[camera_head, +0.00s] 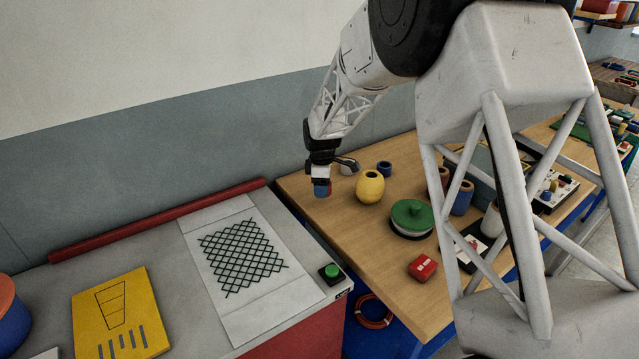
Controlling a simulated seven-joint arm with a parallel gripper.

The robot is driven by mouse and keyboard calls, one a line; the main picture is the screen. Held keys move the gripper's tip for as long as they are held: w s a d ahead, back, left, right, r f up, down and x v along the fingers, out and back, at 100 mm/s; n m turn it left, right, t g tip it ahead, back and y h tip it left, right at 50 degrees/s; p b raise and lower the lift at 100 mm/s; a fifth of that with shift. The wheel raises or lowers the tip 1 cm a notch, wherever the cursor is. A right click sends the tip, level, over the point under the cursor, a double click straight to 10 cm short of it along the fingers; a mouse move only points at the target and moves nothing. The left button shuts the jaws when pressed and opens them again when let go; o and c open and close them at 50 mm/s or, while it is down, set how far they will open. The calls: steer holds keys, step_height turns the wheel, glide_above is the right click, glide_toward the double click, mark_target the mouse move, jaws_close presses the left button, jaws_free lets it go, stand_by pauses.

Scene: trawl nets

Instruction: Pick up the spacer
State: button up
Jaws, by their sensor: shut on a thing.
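My gripper (321,179) points down over the left part of the wooden table, near its back edge. It is shut on a small blue cylindrical piece (320,190), likely the spacer, with a bit of red showing at its right side. The fingers cover its top, and I cannot tell whether its underside touches the table. A similar short blue ring (384,168) with a dark hole stands apart to the right, behind a yellow rounded float (369,186).
A green-topped round item (411,214) and a red box (422,268) lie to the right. Blue and brown cylinders (461,197) stand partly behind my arm. The grey bench at left holds a net sheet (290,296), a green button (331,271) and a yellow folder (120,315).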

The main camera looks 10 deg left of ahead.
steer(key=s+d, duration=0.1)
steer(key=s, duration=0.2)
steer(key=s+d, duration=0.2)
steer(key=s, duration=0.2)
steer(key=s+d+r, duration=0.1)
steer(key=s+d, duration=0.1)
steer(key=s, duration=0.2)
steer(key=shift+s, duration=0.2)
stand_by(0.5)
steer(key=shift+n, duration=0.9)
steer(key=s+a, duration=0.1)
steer(key=s, duration=0.3)
steer(key=s+a, duration=0.2)
steer(key=s, duration=0.1)
steer(key=s+a+r, duration=0.1)
steer(key=s, duration=0.3)
steer(key=shift+s+a, duration=0.35)
steer(key=s, duration=0.4)
steer(key=s+a+n, duration=0.1)
steer(key=s, duration=0.4)
steer(key=s+n, duration=0.1)
steer(key=s, duration=0.4)
steer(key=shift+s+a+f, duration=0.15)
steer(key=shift+a, duration=0.2)
